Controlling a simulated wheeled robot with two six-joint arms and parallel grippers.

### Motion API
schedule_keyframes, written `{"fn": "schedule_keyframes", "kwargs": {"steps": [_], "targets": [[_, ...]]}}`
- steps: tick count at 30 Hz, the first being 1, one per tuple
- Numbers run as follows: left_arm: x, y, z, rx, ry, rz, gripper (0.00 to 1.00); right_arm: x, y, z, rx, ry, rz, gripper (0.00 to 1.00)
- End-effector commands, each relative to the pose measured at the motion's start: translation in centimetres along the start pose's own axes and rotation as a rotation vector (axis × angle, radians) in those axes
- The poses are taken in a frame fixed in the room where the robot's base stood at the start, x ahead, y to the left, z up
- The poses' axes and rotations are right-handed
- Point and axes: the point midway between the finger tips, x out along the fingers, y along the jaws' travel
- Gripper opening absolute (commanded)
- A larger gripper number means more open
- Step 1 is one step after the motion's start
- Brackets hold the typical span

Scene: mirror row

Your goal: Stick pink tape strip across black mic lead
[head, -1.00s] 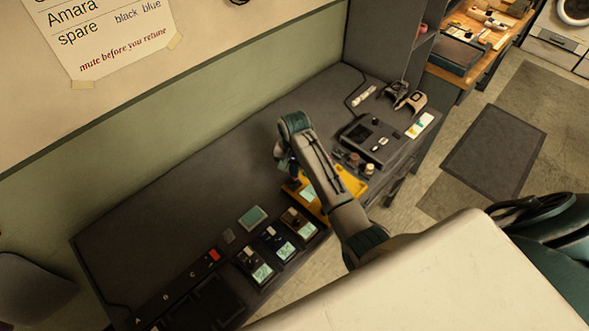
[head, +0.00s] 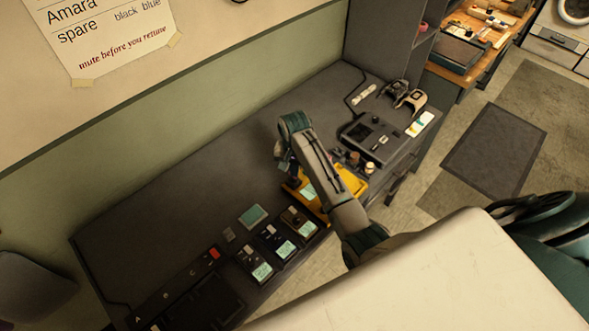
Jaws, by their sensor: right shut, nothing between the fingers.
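My right arm reaches over the dark bench from the lower right. Its gripper (head: 289,178) points down beside the left end of a yellow tray (head: 350,182); it is shut and empty, and its fingertips are small and partly hidden by the arm. I cannot make out a pink tape strip. No black mic lead can be told for sure; a thin black cable (head: 351,92) runs along the bench's far right end. Small round items (head: 354,158), perhaps tape rolls, stand behind the yellow tray. My left gripper is not in view.
Several small devices with pale green labels (head: 262,271) sit along the bench's front edge. A dark box with controls (head: 371,137) and two grey-beige clamp-like items (head: 409,99) stand at the right. The bench's back left (head: 170,215) is clear.

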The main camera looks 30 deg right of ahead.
Motion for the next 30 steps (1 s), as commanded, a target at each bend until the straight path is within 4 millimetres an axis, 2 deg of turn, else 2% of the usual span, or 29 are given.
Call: {"fn": "schedule_keyframes", "kwargs": {"steps": [11,30], "targets": [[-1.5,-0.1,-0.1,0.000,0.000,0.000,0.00,-2.6,0.0,0.0,0.000,0.000,0.000,0.00],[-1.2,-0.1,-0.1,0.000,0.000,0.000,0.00,-6.9,0.0,0.0,0.000,0.000,0.000,0.00]]}}
